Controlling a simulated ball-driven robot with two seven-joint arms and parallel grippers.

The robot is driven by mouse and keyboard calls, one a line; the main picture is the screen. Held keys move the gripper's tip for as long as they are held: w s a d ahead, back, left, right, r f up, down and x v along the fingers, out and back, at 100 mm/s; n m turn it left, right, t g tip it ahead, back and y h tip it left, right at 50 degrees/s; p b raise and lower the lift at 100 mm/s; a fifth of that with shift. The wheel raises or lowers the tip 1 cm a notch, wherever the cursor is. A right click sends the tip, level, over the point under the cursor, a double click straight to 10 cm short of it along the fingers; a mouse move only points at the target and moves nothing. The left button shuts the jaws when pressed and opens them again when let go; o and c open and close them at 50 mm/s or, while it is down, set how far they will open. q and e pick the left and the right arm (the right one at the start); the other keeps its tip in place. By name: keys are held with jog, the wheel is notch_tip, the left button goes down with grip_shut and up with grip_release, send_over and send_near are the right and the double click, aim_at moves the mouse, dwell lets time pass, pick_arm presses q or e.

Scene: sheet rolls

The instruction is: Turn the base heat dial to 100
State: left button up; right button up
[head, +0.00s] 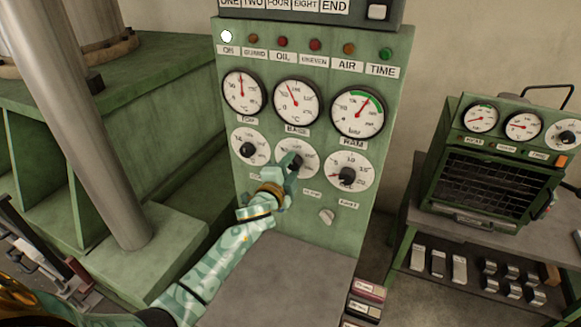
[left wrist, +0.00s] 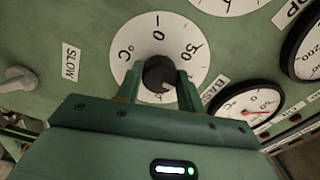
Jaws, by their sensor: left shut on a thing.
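The base heat dial (head: 310,158) is the middle white dial on the green control panel, under the gauge labelled BASE (head: 296,101). My left gripper (head: 291,165) reaches it from below and is shut on its black knob. In the left wrist view the two fingers stand on either side of the knob (left wrist: 158,70), over the white dial face (left wrist: 138,42). The marks 0, 50 and °C show there; the face behind the gripper is hidden. I cannot read the knob's setting. The BASE gauge needle points up and slightly left. My right gripper is not in view.
Similar dials sit left (head: 243,137) and right (head: 358,163) of the base dial, close to my gripper. A small pale switch (head: 326,216) is below. A grey surface (head: 280,283) lies under my arm. A green oven (head: 490,180) stands on a bench at right.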

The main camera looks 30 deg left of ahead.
pick_arm(q)
jog(key=o, duration=1)
jog(key=s, duration=1.1)
jog(key=s+d, duration=0.1)
jog(key=s, duration=0.4)
jog(key=shift+s+b, duration=0.15)
jog(key=shift+b, duration=0.15)
jog(key=shift+f, duration=0.1)
